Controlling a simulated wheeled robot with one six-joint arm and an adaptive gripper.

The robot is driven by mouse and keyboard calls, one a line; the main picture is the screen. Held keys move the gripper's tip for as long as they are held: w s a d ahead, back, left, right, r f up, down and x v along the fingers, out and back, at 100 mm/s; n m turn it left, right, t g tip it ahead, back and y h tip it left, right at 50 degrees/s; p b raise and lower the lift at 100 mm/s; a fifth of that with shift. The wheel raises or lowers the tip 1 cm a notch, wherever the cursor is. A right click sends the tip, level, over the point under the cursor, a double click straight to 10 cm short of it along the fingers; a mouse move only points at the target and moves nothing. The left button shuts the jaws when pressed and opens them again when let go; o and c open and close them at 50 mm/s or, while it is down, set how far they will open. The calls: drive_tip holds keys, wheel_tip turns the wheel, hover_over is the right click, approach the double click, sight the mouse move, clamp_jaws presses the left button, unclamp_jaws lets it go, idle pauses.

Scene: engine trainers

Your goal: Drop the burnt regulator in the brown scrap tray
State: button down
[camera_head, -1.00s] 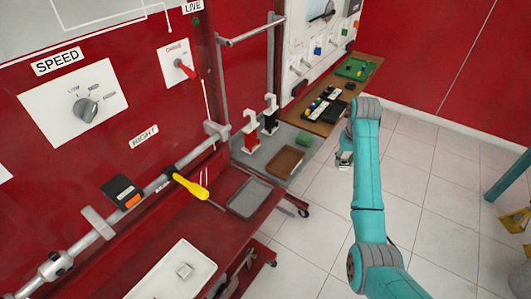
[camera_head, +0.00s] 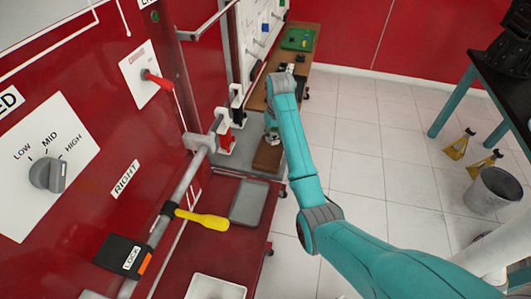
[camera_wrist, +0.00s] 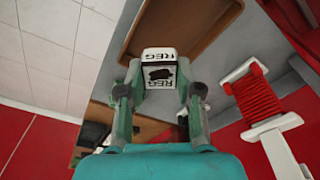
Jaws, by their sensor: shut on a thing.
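The burnt regulator (camera_wrist: 158,70) is a small white block lettered REG with a black scorch mark, seen in the wrist view. My gripper (camera_wrist: 157,92) is shut on it, a finger on each side. The brown scrap tray (camera_wrist: 185,25) lies beyond the regulator in the wrist view, on a grey surface. In the head view the brown tray (camera_head: 266,158) is partly hidden by my arm. My gripper (camera_head: 271,135) shows there at the tray's far right side, mostly hidden by the arm. The regulator cannot be made out in the head view.
A red-and-white post (camera_head: 224,132) and a black-and-white one stand left of the tray; the red one (camera_wrist: 258,98) is close by my gripper in the wrist view. Open floor (camera_head: 365,150) lies right.

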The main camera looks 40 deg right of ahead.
sight(274, 142)
drive_tip(key=shift+f, duration=2)
drive_tip(key=c, duration=0.7)
unclamp_jaws()
drive_tip(key=shift+r, duration=0.1)
